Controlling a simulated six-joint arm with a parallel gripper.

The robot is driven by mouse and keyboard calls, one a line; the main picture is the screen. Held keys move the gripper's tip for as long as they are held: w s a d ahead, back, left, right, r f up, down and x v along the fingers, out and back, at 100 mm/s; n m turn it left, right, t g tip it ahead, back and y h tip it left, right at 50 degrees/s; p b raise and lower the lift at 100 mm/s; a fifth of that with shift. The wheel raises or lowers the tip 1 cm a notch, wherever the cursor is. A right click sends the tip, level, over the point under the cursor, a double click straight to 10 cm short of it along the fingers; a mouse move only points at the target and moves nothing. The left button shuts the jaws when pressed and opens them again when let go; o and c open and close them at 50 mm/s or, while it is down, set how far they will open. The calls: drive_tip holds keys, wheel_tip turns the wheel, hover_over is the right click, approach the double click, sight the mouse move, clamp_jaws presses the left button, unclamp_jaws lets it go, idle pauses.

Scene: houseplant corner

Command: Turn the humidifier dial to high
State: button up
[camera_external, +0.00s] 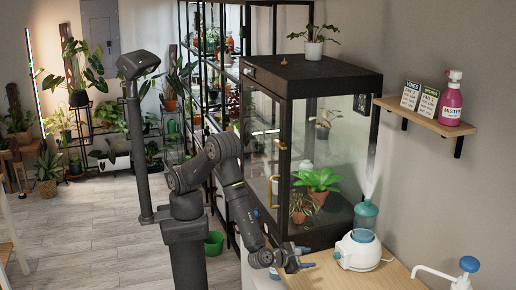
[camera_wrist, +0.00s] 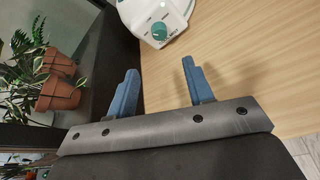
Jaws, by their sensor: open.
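The humidifier (camera_external: 358,249) has a white base and a teal tank and stands on the wooden table, with mist rising from its top. Its green dial (camera_wrist: 159,30) shows at the top of the wrist view, on the white front with small printed labels around it; the pointer's setting is too small to tell. My gripper (camera_wrist: 158,82) has two blue fingers set wide apart with nothing between them. In the external view my gripper (camera_external: 299,257) is over the table, left of the humidifier and apart from it.
The wooden table (camera_external: 325,275) is bare around my gripper. A glass plant cabinet (camera_external: 350,190) with potted plants stands just behind. A wall shelf (camera_external: 425,118) holds signs and a pink bottle (camera_external: 452,100).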

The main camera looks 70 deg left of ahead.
sight(334, 256)
drive_tip(key=x, duration=1.2)
drive_tip(key=shift+w, duration=0.3)
drive_tip(key=c, duration=1)
